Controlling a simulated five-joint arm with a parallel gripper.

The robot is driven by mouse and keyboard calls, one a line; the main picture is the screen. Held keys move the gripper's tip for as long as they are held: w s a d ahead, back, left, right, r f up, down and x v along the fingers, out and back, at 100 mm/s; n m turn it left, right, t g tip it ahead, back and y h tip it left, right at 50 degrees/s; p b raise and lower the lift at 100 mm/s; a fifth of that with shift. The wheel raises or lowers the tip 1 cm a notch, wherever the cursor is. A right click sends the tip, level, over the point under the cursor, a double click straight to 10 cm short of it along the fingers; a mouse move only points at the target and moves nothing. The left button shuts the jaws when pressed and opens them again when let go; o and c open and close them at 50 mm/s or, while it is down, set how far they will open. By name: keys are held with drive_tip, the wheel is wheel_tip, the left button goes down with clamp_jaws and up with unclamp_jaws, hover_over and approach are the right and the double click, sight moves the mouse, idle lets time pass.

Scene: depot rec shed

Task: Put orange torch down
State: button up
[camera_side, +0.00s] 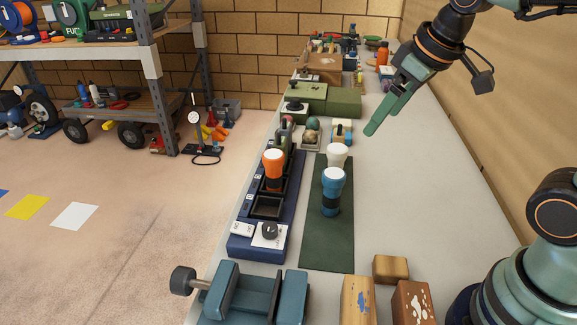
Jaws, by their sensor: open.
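The orange torch (273,163) stands upright, seemingly in a socket of the long dark blue rack (243,250) on the bench. An empty square socket (268,207) lies just in front of it. A blue torch (331,196) stands upright on the dark green mat (327,245) to the right. A white-topped torch (338,152) stands behind the blue one, its lower part partly hidden. My gripper (382,117) is open and empty, above the bench, up and right of the torches and apart from them.
A blue-grey vise (222,292) sits at the front left, with wooden blocks (390,268) at the front right. Green boxes (343,102) and small items stand behind the mat. The bench right of the mat (430,200) is clear, up to the wall.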

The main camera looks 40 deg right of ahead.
drive_tip(key=s, duration=0.1)
drive_tip(key=s+f+m, duration=0.2)
drive_tip(key=shift+s+d+f+t, duration=0.2)
drive_tip(key=shift+d+f+t, duration=0.05)
drive_tip(key=shift+d+t, duration=0.1)
